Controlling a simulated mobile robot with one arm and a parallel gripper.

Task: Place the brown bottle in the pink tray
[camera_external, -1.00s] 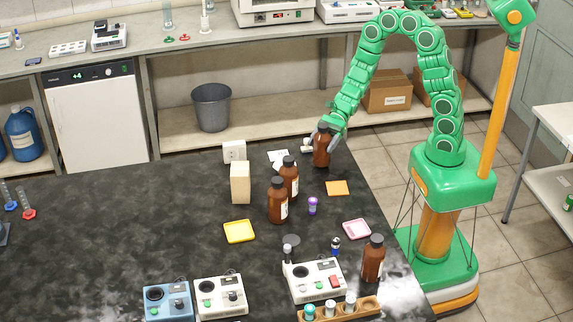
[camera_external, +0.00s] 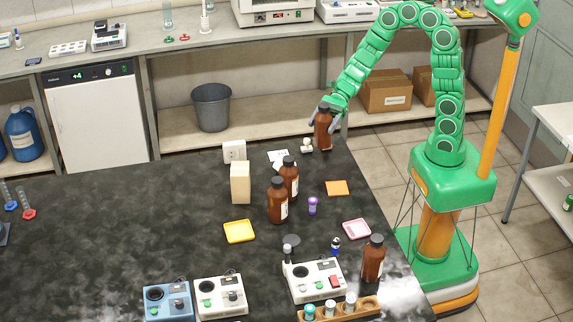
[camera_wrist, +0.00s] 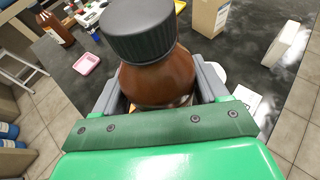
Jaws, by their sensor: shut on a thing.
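My gripper (camera_external: 322,122) is shut on a brown bottle (camera_external: 323,130) near the far edge of the dark table. In the wrist view the held brown bottle (camera_wrist: 160,75) has a black cap and sits between the grey fingers. The pink tray (camera_external: 357,229) lies empty on the table's right side, nearer the camera. The tray also shows at the upper left of the wrist view (camera_wrist: 86,64). Two other brown bottles (camera_external: 277,202) (camera_external: 289,178) stand mid-table, and one (camera_external: 374,259) stands near the front right.
An orange square (camera_external: 337,188) lies between my gripper and the pink tray. A yellow tray (camera_external: 239,232), a purple-capped vial (camera_external: 312,206) and a tan block (camera_external: 240,183) are further left. A white instrument (camera_external: 315,281) and a wooden rack (camera_external: 338,309) are in front.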

